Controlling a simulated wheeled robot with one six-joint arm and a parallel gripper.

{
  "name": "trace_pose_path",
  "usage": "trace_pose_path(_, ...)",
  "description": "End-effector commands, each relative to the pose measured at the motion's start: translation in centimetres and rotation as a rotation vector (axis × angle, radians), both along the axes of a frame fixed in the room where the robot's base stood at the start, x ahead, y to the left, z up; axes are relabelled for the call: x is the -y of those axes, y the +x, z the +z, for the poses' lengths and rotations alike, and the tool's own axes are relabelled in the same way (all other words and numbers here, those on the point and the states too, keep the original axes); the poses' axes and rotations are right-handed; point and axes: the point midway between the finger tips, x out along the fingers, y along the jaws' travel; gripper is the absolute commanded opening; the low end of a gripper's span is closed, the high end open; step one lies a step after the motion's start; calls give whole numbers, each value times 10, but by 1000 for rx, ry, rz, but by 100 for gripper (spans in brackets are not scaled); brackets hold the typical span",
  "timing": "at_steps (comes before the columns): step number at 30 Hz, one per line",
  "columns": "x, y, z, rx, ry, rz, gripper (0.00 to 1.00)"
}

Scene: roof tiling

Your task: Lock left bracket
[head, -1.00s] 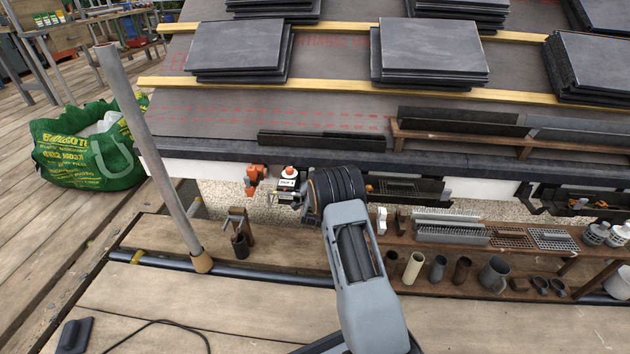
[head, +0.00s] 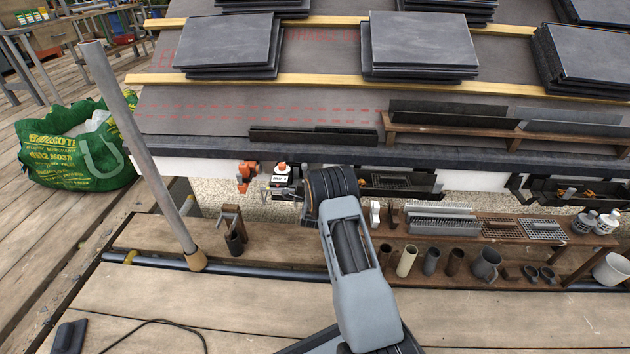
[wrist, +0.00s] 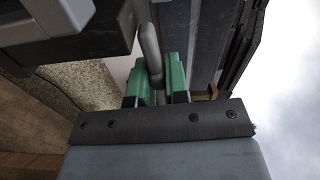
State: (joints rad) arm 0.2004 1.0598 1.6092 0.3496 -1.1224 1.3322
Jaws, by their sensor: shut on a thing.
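An orange bracket (head: 247,175) sits on the white board under the roof edge, left of my wrist in the head view. Just right of it is a small unit (head: 282,178) with a white label and an orange top. My gripper's green-padded fingers (wrist: 158,82) are shut on a grey rounded bar (wrist: 150,48) in the wrist view. In the head view my dark wrist stands right beside the labelled unit, and my fingers are mostly hidden. I cannot tell whether the bar belongs to the bracket or to the labelled unit.
A slanted grey pole (head: 140,150) stands at the left. A dark gutter edge (head: 400,155) runs along the roof. A bench (head: 510,258) with pipe pieces, cups and grates is at the right. A green bag (head: 75,150) stands far left. The front planks are mostly clear.

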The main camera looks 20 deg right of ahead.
Motion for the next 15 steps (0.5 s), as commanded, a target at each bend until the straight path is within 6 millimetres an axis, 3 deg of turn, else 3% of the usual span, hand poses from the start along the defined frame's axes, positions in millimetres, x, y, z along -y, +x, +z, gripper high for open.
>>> trace_pose_path(15,1,0,-4,50,85,-1,0)
